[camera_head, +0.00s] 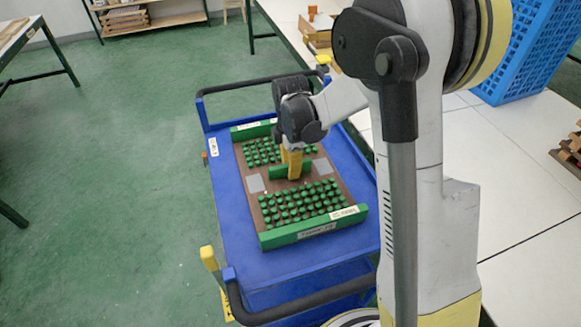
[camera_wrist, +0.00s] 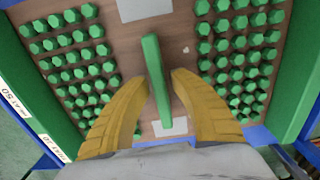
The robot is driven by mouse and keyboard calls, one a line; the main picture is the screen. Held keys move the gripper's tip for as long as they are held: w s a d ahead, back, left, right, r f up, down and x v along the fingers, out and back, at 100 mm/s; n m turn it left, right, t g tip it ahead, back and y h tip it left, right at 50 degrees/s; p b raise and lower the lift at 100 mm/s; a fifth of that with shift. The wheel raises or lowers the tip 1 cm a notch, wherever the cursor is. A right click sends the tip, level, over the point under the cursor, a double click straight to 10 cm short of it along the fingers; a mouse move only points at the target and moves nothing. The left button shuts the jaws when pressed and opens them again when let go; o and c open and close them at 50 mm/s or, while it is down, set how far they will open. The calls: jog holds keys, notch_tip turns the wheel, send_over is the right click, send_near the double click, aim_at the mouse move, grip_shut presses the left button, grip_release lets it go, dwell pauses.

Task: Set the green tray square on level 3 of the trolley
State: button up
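The green tray (camera_head: 313,229) lies on the top deck of the blue trolley (camera_head: 226,196). It has a brown base, green end walls, several rows of green knobs and grey patches. It looks slightly turned against the deck edges. A green bar handle (camera_head: 275,172) stands across its middle; it also shows in the wrist view (camera_wrist: 158,85). My gripper (camera_head: 291,170) is down at the handle. In the wrist view its yellow fingers (camera_wrist: 160,76) stand on both sides of the bar, close to it, with a narrow gap seen at the right finger. Contact at the left finger is unclear.
Black handles (camera_head: 300,300) rise at both trolley ends. A white table (camera_head: 520,190) with a blue crate (camera_head: 528,45) stands to the right, next to the trolley. Green floor (camera_head: 120,150) is open to the left. A wooden shelf (camera_head: 150,20) stands at the back.

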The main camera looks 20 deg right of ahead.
notch_tip(320, 180, up, 12)
jog(key=p, duration=0.4)
jog(key=s+r+m+t, duration=0.3)
jog(key=s+r+m, duration=0.2)
jog(key=s+m, duration=0.4)
jog(key=s+r+m+t, duration=0.4)
jog(key=s+r+m, duration=0.1)
jog(key=s+m, duration=0.4)
jog(key=shift+s, duration=0.95)
